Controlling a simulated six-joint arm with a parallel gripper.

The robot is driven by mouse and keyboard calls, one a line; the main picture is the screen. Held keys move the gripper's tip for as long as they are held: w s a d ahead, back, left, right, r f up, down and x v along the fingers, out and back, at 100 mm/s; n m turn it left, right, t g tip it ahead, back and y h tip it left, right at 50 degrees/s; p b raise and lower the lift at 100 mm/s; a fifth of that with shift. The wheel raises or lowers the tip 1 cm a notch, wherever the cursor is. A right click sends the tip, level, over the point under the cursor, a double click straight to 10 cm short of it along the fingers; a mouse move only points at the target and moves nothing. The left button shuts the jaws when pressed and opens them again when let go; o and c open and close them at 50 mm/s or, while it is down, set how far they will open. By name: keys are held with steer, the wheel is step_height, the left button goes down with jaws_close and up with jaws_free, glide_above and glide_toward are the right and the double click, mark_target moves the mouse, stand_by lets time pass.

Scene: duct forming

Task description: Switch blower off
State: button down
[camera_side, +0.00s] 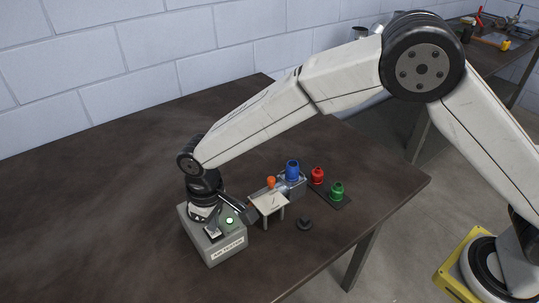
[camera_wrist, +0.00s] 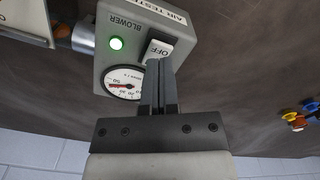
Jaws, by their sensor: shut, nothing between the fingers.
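The grey blower box (camera_side: 215,252), labelled as an air tester, stands on the dark table, and it also shows in the wrist view (camera_wrist: 108,55). A pale rocker switch (camera_wrist: 158,50) marked OFF sits beside the lamp. A round gauge (camera_wrist: 122,86) with a red needle is near it. My gripper (camera_wrist: 160,66) is shut and empty, its fingertips at the switch's near end. I cannot tell whether they touch it. In the side view my wrist hides part of the box.
Right of the box are a small white stand (camera_side: 268,203) with an orange piece (camera_side: 270,183), a blue part (camera_side: 292,171), red (camera_side: 317,175) and green (camera_side: 337,190) pieces on a dark plate, and a black knob (camera_side: 304,224). The table's left side is clear.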

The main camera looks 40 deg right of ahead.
steer(key=shift+f, duration=1.05)
stand_by(0.9)
steer(key=shift+r, duration=3.55)
steer(key=shift+d, duration=0.1)
steer(key=shift+w+d, duration=0.1)
steer(key=shift+d, duration=0.25)
steer(key=d+r+m, duration=0.1)
steer(key=d+m, duration=0.1)
steer(key=d, duration=0.8)
steer(key=s+d+m+t, duration=0.1)
steer(key=s+d+m, duration=0.1)
steer(key=s+d, duration=0.5)
steer(key=s+d+m+t, duration=0.1)
steer(key=s+d+m, duration=0.1)
steer(key=s+d, duration=0.5)
steer(key=d, duration=0.6)
steer(key=shift+s+d+f+t, duration=0.15)
steer(key=shift+s+d+t, duration=0.1)
steer(key=shift+d+t, duration=0.05)
